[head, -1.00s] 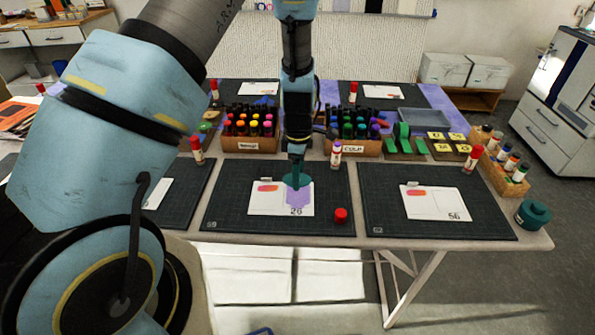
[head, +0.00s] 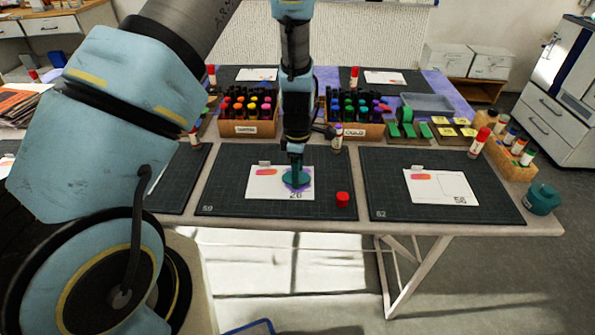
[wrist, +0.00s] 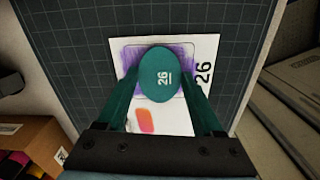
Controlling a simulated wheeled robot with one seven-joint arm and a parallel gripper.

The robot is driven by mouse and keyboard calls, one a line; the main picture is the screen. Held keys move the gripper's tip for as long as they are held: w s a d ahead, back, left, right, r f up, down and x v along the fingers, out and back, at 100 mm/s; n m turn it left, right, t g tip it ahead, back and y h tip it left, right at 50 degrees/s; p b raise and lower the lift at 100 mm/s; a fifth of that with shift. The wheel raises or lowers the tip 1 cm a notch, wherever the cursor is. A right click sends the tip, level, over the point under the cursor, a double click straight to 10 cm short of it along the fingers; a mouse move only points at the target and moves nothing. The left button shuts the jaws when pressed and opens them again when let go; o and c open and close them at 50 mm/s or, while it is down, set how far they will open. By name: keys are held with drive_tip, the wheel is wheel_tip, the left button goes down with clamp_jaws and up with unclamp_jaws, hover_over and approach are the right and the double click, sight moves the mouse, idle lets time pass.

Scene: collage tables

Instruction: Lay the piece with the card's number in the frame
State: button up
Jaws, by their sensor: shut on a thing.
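My gripper (head: 296,163) is shut on a teal oval piece (wrist: 159,75) marked 26; it also shows in the head view (head: 295,179). The piece is held flat over the white card (head: 262,187) on the middle cutting mat. The card has 26 printed on it and an orange-red patch in one corner. I cannot tell whether the piece touches the card.
A red cap (head: 342,199) lies on the middle mat (head: 230,206), right of the card. Another card (head: 432,187), marked 56, lies on the right mat (head: 500,213). Boxes of markers (head: 248,128) and a glue stick (head: 338,139) stand behind the mats. A teal jar (head: 544,199) stands at the right edge.

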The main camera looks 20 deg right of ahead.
idle(0.4)
drive_tip(key=o, duration=0.8)
drive_tip(key=shift+o, duration=0.2)
drive_tip(key=shift+r, duration=0.1)
wheel_tip(320, 180, up, 11)
drive_tip(key=b, duration=0.2)
drive_tip(key=shift+f, duration=0.2)
drive_tip(key=w+a+r+m, duration=0.1)
drive_tip(key=a+r+m, duration=0.15)
drive_tip(key=a, duration=0.45)
drive_tip(key=w+a+r+m, duration=0.1)
drive_tip(key=a+r+m, duration=0.15)
drive_tip(key=a, duration=0.45)
drive_tip(key=s+a+r+m, duration=0.1)
drive_tip(key=s+a+m, duration=0.1)
drive_tip(key=a, duration=0.3)
drive_tip(key=s+a+r+m+t, duration=0.1)
drive_tip(key=s+a+r+m, duration=0.1)
drive_tip(key=a, duration=0.4)
drive_tip(key=s+a+r+m, duration=0.2)
drive_tip(key=a+m, duration=0.2)
drive_tip(key=a, duration=0.1)
drive_tip(key=shift+a+t, duration=0.2)
drive_tip(key=shift+t, duration=0.1)
